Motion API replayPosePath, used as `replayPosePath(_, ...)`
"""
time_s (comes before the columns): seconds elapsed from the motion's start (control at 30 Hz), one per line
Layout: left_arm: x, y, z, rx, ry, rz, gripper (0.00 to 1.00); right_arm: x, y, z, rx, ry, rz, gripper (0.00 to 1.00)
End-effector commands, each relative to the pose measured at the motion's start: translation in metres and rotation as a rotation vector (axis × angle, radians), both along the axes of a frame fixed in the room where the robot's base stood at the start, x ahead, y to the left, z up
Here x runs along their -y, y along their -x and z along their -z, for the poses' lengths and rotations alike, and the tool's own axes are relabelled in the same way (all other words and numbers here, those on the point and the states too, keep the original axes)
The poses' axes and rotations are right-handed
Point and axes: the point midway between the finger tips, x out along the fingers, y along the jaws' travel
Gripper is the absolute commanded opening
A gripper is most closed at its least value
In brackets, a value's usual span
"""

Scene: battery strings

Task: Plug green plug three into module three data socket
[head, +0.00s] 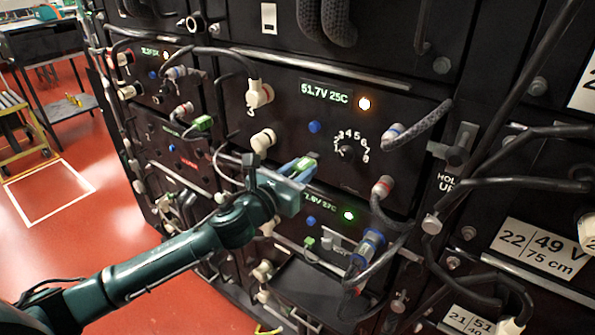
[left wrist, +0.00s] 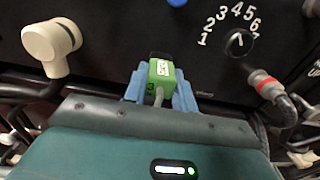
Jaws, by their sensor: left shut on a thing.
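My left gripper (head: 300,172) is shut on a green plug (left wrist: 162,76) marked 3, with blue fingers on both sides. The plug shows as a small green patch in the head view (head: 306,163). Its dark front end points at the lower part of a black module (head: 290,100) with a 51.7V 25C display. A figure 3 shows at this module's left side. The data socket is hidden behind the plug and fingers; I cannot tell whether the plug touches it. My right gripper is in neither view.
The module carries a blue button (head: 314,127), a numbered dial (head: 346,152), an orange lamp (head: 364,103) and thick cables at its right. White elbow connectors (left wrist: 50,45) stick out at its left. Below is a module with a green lamp (head: 348,215) and a blue connector (head: 368,245).

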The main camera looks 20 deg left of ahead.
Motion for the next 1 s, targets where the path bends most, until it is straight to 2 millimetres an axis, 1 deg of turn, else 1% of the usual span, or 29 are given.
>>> replayPosePath(0.37,0.0029,-0.0076,-0.0012,0.002,0.001,0.000,0.00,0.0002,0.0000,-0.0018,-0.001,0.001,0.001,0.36)
replayPosePath(0.4,0.0027,-0.0074,-0.0010,0.002,0.001,0.000,0.30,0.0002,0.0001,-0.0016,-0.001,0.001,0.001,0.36)
replayPosePath(0.67,0.0027,-0.0071,-0.0007,0.001,0.000,0.000,0.51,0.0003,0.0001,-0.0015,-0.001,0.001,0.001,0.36)
replayPosePath(1.0,0.0025,-0.0070,-0.0002,0.000,0.000,0.000,0.52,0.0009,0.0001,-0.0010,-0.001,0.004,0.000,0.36)
